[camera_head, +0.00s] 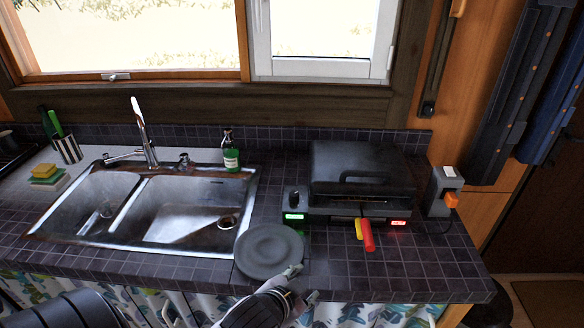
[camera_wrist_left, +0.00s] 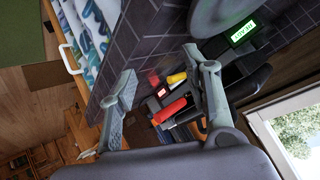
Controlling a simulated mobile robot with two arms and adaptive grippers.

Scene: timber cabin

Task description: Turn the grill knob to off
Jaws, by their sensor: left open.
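The grill (camera_head: 362,180) is a black closed-lid appliance on the tiled counter, right of the sink. Its dark knob (camera_head: 294,198) is at the left of its front, above a green lit display (camera_head: 294,216). The display also shows in the left wrist view (camera_wrist_left: 243,32); the knob cannot be made out there. A red light (camera_head: 398,223) glows at the front right. My left gripper (camera_head: 303,282) is open and empty at the counter's front edge, in front of the grill and beside the plate. In the left wrist view its fingers (camera_wrist_left: 165,70) are spread apart. My right gripper is not seen.
A dark round plate (camera_head: 268,250) lies in front of the knob side. Red (camera_head: 368,236) and yellow (camera_head: 358,229) handles stick out before the grill. The sink (camera_head: 180,212) and a green bottle (camera_head: 231,152) are left. A grey-orange device (camera_head: 446,190) stands right. The counter's right front is clear.

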